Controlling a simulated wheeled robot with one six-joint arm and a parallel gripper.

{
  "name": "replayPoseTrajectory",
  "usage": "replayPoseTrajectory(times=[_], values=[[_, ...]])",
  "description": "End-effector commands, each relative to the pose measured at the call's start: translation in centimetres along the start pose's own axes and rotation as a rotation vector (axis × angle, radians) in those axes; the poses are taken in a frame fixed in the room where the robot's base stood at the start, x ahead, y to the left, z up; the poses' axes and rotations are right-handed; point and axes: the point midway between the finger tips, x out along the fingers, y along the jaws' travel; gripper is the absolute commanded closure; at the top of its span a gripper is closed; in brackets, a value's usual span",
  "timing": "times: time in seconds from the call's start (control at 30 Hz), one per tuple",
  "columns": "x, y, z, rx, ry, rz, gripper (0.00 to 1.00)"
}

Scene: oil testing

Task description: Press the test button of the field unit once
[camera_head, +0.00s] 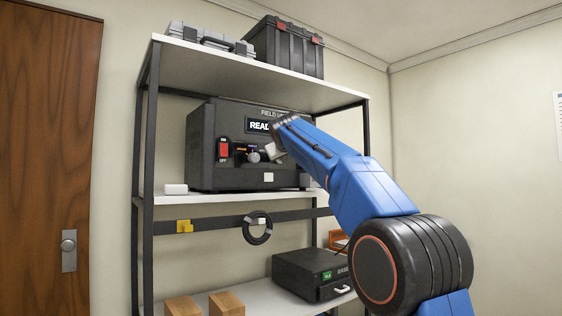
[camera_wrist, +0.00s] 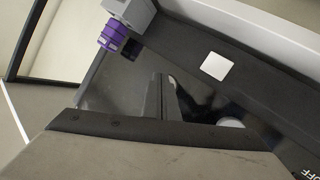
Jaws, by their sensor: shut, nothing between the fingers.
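The field unit (camera_head: 207,165) is a black box on the middle shelf, its front facing me. Its lit screen (camera_head: 257,126) shows "READ", the rest hidden by my arm. A red ON/OFF switch (camera_head: 223,147) is at the front's left, with small controls and a round silver knob (camera_head: 254,157) to its right. A white square (camera_head: 268,177) sits low on the front; it also shows in the wrist view (camera_wrist: 216,66). My gripper (camera_head: 273,151) is shut and empty, close in front of the panel's right half. I cannot tell whether it touches. No test button is clearly identifiable.
A grey block (camera_wrist: 130,10) with a purple ringed piece (camera_wrist: 112,35) is near the unit's edge. A small white box (camera_head: 176,189) lies left of the unit. The lower shelf (camera_head: 262,297) holds a black device (camera_head: 305,272) and wooden blocks (camera_head: 226,303). Cases stand on top.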

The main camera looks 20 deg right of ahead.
Motion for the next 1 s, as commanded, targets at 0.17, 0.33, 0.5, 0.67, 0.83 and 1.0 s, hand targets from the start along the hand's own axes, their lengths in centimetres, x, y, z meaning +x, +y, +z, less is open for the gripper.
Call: replayPoseTrajectory(times=[0.17, 0.33, 0.5, 0.67, 0.83, 1.0], values=[[0.2, -0.1, -0.1, 0.0, 0.0, 0.0, 1.0], [0.2, -0.1, -0.1, 0.0, 0.0, 0.0, 1.0], [0.2, -0.1, -0.1, 0.0, 0.0, 0.0, 1.0], [-0.1, 0.1, 0.0, 0.0, 0.0, 0.0, 1.0], [-0.7, 0.4, 0.4, 0.0, 0.001, 0.0, 1.0], [-1.2, 0.6, 0.6, 0.0, 0.001, 0.0, 1.0]])
